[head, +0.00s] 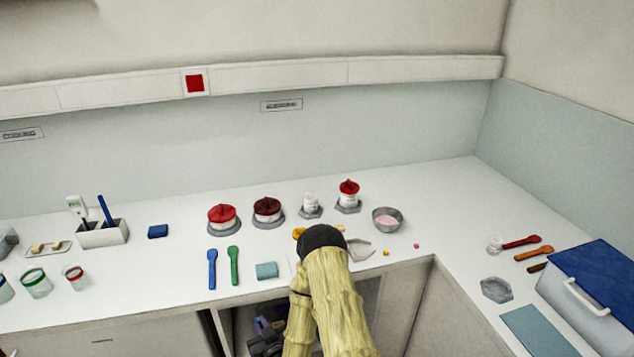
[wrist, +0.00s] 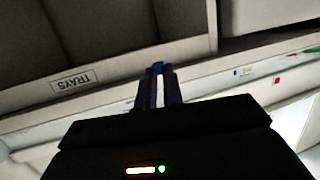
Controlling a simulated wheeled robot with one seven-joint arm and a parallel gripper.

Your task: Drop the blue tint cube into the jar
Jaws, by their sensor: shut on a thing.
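My gripper (wrist: 158,75) shows in the wrist view with its two dark fingers close together. It is shut on a small blue piece, the blue tint cube (wrist: 158,65), which shows at the fingertips. In the head view my own arm hides the fingers and the cube. A clear jar with a green rim (head: 36,283) and a clear jar with a red rim (head: 75,277) stand at the far left of the counter. White jars with red lids (head: 222,217) stand at the back middle. Which jar is meant, I cannot tell.
A grey bowl with pink contents (head: 398,211) stands right of my arm, near a yellow bit (head: 386,253) and a pink bit (head: 417,246). A blue-lidded box (head: 606,277) stands far right.

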